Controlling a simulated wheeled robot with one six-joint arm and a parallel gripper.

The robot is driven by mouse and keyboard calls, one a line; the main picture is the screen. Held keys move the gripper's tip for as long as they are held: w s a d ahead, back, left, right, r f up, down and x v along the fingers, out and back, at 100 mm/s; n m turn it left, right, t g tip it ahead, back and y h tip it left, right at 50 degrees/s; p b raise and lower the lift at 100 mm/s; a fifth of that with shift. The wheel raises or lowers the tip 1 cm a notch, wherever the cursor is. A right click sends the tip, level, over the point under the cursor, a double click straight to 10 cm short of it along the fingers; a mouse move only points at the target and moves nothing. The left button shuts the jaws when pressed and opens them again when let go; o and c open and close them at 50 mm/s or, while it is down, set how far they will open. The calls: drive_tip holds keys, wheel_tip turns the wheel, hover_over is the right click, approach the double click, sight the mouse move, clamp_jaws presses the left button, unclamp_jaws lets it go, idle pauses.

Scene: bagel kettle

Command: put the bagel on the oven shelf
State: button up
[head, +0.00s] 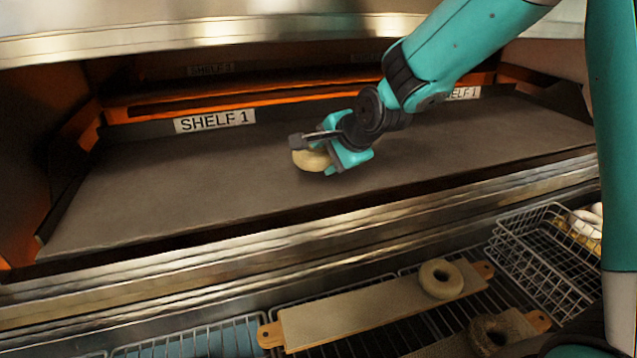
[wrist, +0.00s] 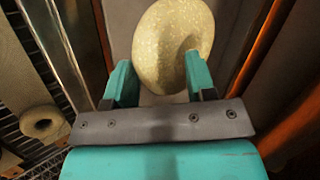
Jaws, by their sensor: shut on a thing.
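A pale, speckled bagel (head: 311,160) is held in my gripper (head: 332,158) over the grey oven shelf (head: 200,193). In the wrist view the bagel (wrist: 172,47) sits between the two teal fingers of my gripper (wrist: 157,77), which are shut on it. In the head view the arm partly covers the bagel. The bagel is low over the middle of the shelf surface; I cannot tell whether it touches it. The shelf surface around it is bare.
A "SHELF 1" label (head: 215,121) is at the back. A metal front edge (head: 300,238) borders the shelf. Below it, a board (head: 380,308) carries another bagel (head: 440,279), with a further bagel (head: 490,333) nearby. A wire basket (head: 545,262) stands at the right.

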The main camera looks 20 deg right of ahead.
sight(322, 199)
wheel_tip(322, 199, down, 8)
drive_tip(key=shift+r+p, duration=0.1)
drive_tip(key=shift+p, duration=0.75)
drive_tip(key=shift+s+f+b, duration=0.2)
drive_tip(key=shift+f+b, duration=0.4)
drive_tip(key=shift+f, duration=0.05)
drive_tip(key=o, duration=0.7)
drive_tip(key=shift+s+f, duration=0.1)
drive_tip(key=shift+s, duration=0.05)
drive_tip(key=shift+r+p, duration=0.55)
drive_tip(key=shift+p, duration=0.05)
drive_tip(key=w+r+b+v, duration=0.1)
drive_tip(key=b+v, duration=0.3)
drive_tip(key=v, duration=0.7)
drive_tip(key=s+a+r+n+g, duration=0.1)
drive_tip(key=s+a+n+g, duration=0.1)
drive_tip(key=s+n, duration=0.5)
drive_tip(key=s+a+n+g+y, duration=0.1)
drive_tip(key=s+a+n+g, duration=0.2)
drive_tip(key=s+n, duration=0.4)
drive_tip(key=s+a+r+n+g, duration=0.1)
drive_tip(key=s+a+n+g, duration=0.2)
drive_tip(key=s+n, duration=0.4)
drive_tip(key=shift+s+a+r+n, duration=0.15)
drive_tip(key=shift+s+r, duration=0.05)
drive_tip(key=shift+s, duration=0.6)
drive_tip(key=shift+s+a+r+n, duration=0.1)
drive_tip(key=shift+s+r+n, duration=0.05)
drive_tip(key=shift+s, duration=0.6)
